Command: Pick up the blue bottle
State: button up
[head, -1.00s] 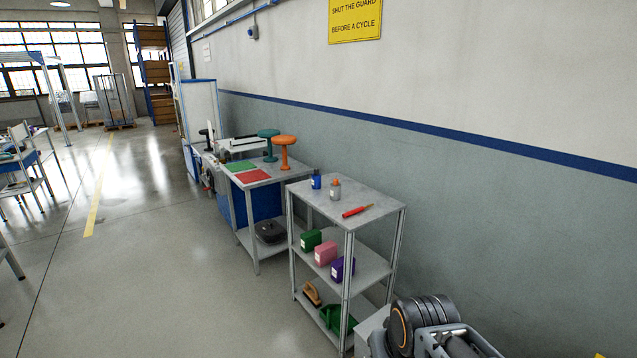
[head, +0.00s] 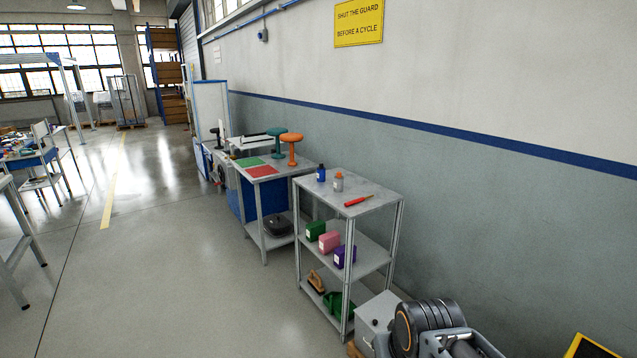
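The small blue bottle (head: 321,173) with a dark cap stands upright on the top shelf of a grey metal rack (head: 374,192), near its far left corner. A grey bottle with an orange cap (head: 338,182) stands just to its right, and a red screwdriver-like tool (head: 357,201) lies nearer the front right. Part of my arm shows at the bottom right, well apart from the bottle. My gripper's fingers cannot be made out in this view.
Green, pink and purple containers (head: 329,241) sit on the middle shelf. A grey box (head: 377,318) is near my arm. The floor at left is open.

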aim_at(321, 173)
jog(key=u, duration=0.55)
jog(key=i, duration=0.75)
jog(key=u, duration=0.45)
jog(key=i, duration=2.1)
jog(key=z, duration=0.9)
jog(key=i, duration=1.15)
jog(key=z, duration=0.65)
